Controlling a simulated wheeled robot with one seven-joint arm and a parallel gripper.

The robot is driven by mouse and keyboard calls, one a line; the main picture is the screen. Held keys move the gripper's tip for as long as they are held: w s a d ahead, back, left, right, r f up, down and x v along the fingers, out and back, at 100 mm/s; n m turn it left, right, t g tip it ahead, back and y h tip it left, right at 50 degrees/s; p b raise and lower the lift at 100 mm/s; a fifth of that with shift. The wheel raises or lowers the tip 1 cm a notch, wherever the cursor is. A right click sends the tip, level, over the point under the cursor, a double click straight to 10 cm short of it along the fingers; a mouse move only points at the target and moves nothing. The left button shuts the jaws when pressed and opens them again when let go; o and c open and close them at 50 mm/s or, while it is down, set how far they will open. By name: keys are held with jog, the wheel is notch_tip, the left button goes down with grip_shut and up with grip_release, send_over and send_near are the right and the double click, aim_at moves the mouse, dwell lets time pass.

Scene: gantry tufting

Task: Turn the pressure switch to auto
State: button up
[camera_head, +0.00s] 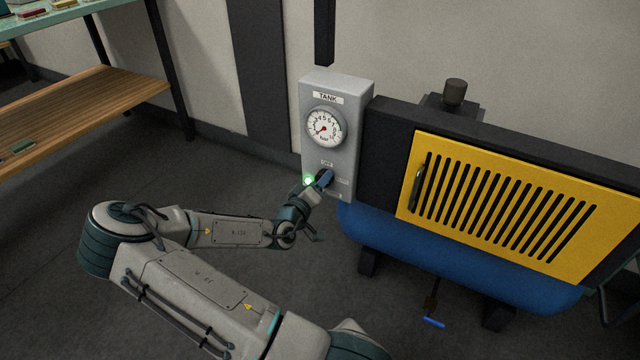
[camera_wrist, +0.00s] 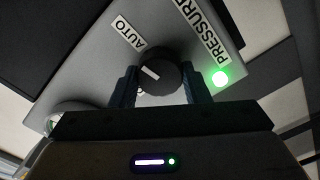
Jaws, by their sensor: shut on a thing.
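The pressure switch (camera_wrist: 158,78) is a round dark knob with a short white pointer mark. It sits on the face of the grey TANK box (camera_head: 345,95). In the wrist view the mark points to the upper left, on the side of the AUTO label (camera_wrist: 128,33); I cannot tell whether it lines up exactly. My gripper (camera_wrist: 160,88) has one finger on each side of the knob and is shut on it. In the head view my gripper (camera_head: 322,181) reaches the lower face of the box and hides the knob.
A green lamp (camera_wrist: 220,78) glows beside the PRESSURE label (camera_wrist: 203,35). A round gauge (camera_head: 325,128) is above the switch. To the right are a yellow slatted panel (camera_head: 425,150) and a blue tank (camera_head: 400,240). A wooden shelf (camera_head: 90,105) stands left. The floor between is clear.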

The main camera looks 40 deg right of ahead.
jog(key=shift+m, duration=0.9)
jog(key=o, duration=1)
jog(key=shift+a, duration=0.15)
jog(key=p+v, duration=0.3)
jog(key=v, duration=1)
jog(key=shift+s+a+f, duration=0.1)
jog(key=shift+s+a, duration=0.1)
jog(key=shift+a, duration=0.1)
